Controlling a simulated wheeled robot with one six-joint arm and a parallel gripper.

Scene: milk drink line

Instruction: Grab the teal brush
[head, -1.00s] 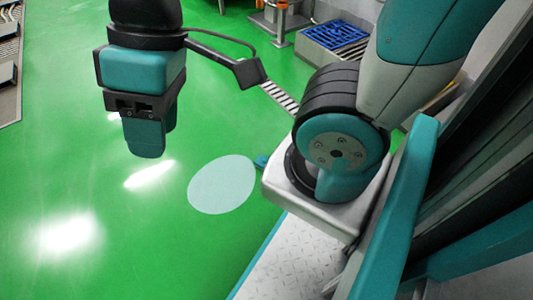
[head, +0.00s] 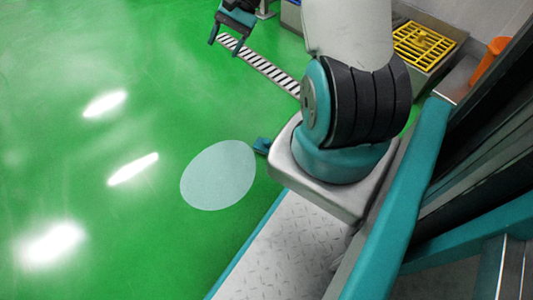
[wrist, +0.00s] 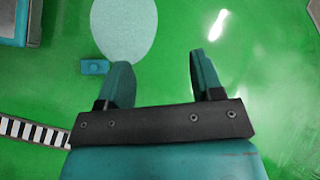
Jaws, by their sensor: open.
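A small teal block-like thing (head: 262,145), which looks like the teal brush, lies on the green floor beside my base in the head view. My gripper (head: 224,46) is at the top of the head view, well beyond the teal thing. In the wrist view my gripper (wrist: 161,66) has its two teal fingers spread, with only green floor seen between them. My arm hides the floor behind it.
A pale oval patch (head: 218,175) lies on the floor next to the teal thing. A striped drain grate (head: 262,67) runs behind. A yellow rack (head: 425,44) and an orange thing (head: 490,58) are at the upper right. The floor at left is clear.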

